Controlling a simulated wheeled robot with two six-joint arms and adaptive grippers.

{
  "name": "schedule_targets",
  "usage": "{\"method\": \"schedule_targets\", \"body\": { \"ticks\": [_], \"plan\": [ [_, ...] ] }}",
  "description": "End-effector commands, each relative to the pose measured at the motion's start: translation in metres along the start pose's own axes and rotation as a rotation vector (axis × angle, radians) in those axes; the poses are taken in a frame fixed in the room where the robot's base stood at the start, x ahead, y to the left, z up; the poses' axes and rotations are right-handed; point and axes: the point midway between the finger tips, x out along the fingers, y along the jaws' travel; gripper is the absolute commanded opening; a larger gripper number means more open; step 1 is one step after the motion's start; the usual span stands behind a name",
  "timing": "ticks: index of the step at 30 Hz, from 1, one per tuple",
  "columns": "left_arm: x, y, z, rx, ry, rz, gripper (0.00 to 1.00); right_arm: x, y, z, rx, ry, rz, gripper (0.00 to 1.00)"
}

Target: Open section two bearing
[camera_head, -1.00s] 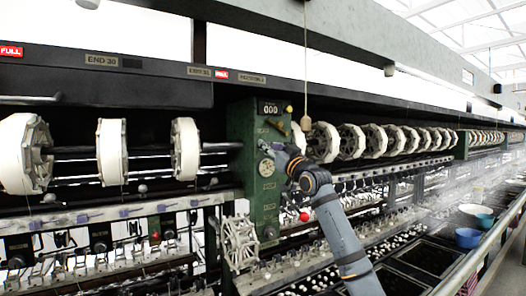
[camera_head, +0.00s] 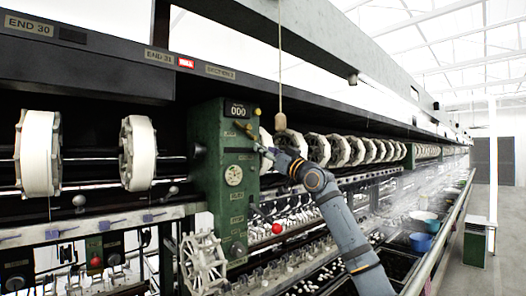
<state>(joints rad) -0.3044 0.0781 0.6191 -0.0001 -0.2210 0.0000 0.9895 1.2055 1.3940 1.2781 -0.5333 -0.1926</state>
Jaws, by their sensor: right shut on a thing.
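The green gear housing (camera_head: 210,165) stands upright in the middle of the head view, with a "000" counter at its top and a round dial on its face. A small lever with a yellowish part (camera_head: 243,127) sits on its upper face. My right gripper (camera_head: 262,148) is against the upper right of the housing, shut on what seems to be this lever; the jaws are small and the grip is partly hidden. My left gripper is not in view.
White reels (camera_head: 139,153) hang on a shaft left of the housing, and a long row of reels runs off to the right. A wooden pull (camera_head: 280,122) hangs on a cord close to my right arm.

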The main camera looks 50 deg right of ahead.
Motion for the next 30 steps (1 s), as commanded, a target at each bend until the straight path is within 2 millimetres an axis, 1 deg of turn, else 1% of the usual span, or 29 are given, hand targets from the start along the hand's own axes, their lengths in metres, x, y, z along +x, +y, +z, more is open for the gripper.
{"method": "schedule_targets", "body": {
  "ticks": [2,3,5,15,25,28,30],
  "plan": [
    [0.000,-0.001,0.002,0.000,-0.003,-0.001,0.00,0.000,-0.001,-0.003,-0.001,0.007,-0.001,0.00],
    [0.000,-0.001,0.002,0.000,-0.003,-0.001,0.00,0.000,-0.001,-0.003,-0.001,0.008,-0.001,0.39],
    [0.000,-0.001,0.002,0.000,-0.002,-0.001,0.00,0.000,-0.001,-0.003,-0.001,0.008,-0.001,0.47],
    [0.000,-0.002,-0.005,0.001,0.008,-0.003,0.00,0.000,-0.001,-0.002,0.000,0.005,-0.001,0.48],
    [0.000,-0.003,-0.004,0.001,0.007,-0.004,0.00,0.000,-0.001,-0.001,0.000,0.004,-0.001,0.48],
    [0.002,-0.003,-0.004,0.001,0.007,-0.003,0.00,0.000,-0.005,-0.001,-0.001,0.003,-0.002,0.48],
    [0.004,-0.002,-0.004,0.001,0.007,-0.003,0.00,0.000,-0.013,0.000,-0.002,0.002,-0.004,0.48]
  ]
}}
